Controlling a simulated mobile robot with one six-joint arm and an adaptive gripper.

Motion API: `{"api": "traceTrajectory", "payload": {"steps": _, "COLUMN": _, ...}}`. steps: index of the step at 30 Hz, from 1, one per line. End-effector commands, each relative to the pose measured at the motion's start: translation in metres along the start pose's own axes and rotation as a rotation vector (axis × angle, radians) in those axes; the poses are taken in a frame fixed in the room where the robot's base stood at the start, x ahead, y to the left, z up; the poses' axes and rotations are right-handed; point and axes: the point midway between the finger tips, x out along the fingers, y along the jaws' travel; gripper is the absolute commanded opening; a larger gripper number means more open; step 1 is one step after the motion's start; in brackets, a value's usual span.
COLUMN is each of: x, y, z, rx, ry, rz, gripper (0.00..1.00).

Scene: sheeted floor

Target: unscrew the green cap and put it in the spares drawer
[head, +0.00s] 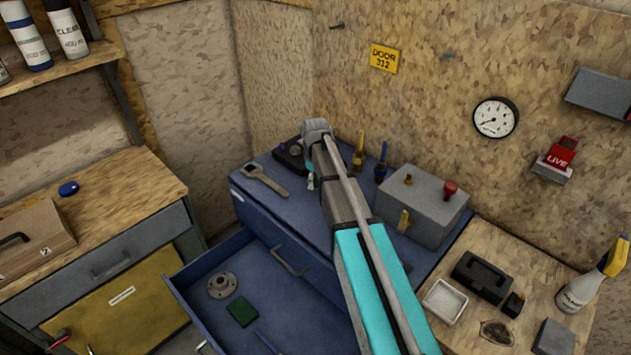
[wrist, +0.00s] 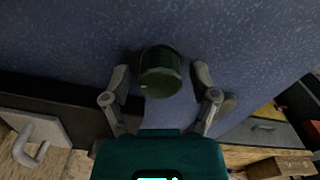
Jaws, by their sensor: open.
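The green cap (wrist: 160,72) shows in the wrist view as a dark green cylinder between the two fingers of my gripper (wrist: 161,78). The fingers are open, one on each side of it, with a visible gap at each side. What the cap sits on is not clear. In the head view my gripper (head: 311,179) points down over the blue cabinet top (head: 262,207), and I cannot make out the cap there. An open blue drawer (head: 184,297) below the top holds a grey flanged disc (head: 222,285) and a dark green block (head: 242,312). No spares label is readable.
A wrench (head: 265,181) and a black tray (head: 286,160) lie left of my gripper. Screwdrivers (head: 358,152) stand behind, and a grey box (head: 425,205) with a red knob is to the right. A wooden bench (head: 120,190) stands left.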

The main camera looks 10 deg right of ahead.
Motion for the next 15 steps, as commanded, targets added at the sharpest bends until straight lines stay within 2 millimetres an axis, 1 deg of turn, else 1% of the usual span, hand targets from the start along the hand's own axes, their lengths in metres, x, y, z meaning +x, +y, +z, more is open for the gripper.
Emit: {"api": "traceTrajectory", "payload": {"steps": 15, "x": 0.0, "y": 0.0, "z": 0.0, "rx": 0.403, "ry": 0.0, "rz": 0.0, "gripper": 0.76}}
